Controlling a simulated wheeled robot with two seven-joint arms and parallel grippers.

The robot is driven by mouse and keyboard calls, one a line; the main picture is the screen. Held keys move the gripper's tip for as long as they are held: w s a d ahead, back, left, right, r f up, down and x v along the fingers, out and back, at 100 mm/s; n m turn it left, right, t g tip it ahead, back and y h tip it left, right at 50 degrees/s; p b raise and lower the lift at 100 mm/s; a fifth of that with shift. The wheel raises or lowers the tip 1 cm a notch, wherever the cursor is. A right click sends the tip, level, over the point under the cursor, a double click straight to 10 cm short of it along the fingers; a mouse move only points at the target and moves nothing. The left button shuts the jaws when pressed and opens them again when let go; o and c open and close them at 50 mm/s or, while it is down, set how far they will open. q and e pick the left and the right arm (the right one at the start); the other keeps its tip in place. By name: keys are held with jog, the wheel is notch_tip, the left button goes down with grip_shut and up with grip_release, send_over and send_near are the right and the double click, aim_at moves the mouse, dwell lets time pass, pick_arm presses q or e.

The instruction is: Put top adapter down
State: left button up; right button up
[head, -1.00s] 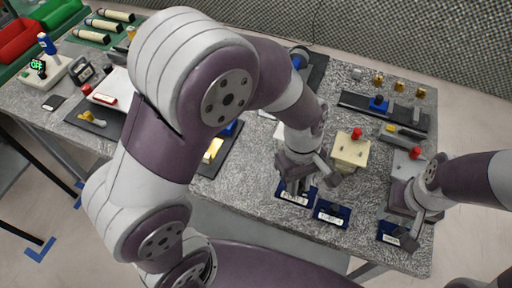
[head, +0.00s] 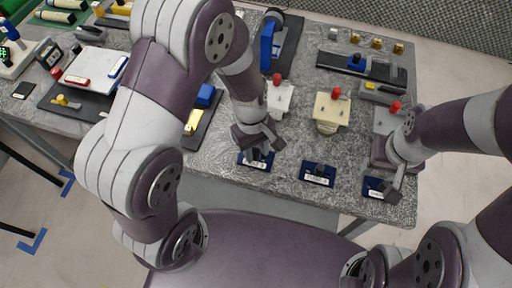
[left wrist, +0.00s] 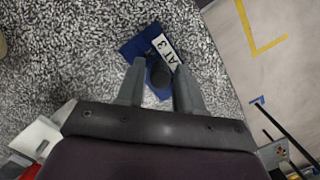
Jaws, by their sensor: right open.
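My left gripper (head: 259,157) points down over a blue holder with a white label (head: 254,163) at the table's front edge. In the left wrist view a dark round adapter (left wrist: 160,74) shows between the fingertips (left wrist: 160,66), over the blue holder (left wrist: 137,45). I cannot tell whether the fingers grip it or whether it rests fully in the holder. My right gripper (head: 391,193) is open and low at the table's right front corner, by another blue holder (head: 373,187). A third blue holder (head: 318,174) stands between the two grippers.
A cream fixture with a red knob (head: 332,108) stands behind the middle holder. A white fixture (head: 279,100) stands behind my left gripper, and a grey one (head: 390,119) near my right arm. A dark rail (head: 360,68) lies at the back. Bare tabletop surrounds the holders.

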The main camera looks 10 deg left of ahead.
pick_arm(q)
jog(key=shift+o, duration=0.3)
notch_tip(320, 180, up, 11)
jog(key=w+a, duration=0.1)
jog(key=s+a+m+t+y, duration=0.1)
jog(key=s+a+m+t, duration=0.1)
jog(key=s+a+m, duration=0.2)
jog(key=a+m, duration=0.3)
jog(key=m, duration=0.1)
jog(key=shift+a+f+m+t+p, duration=0.25)
jog(key=shift+a+m+t+p, duration=0.1)
jog(key=shift+m+t+p, duration=0.05)
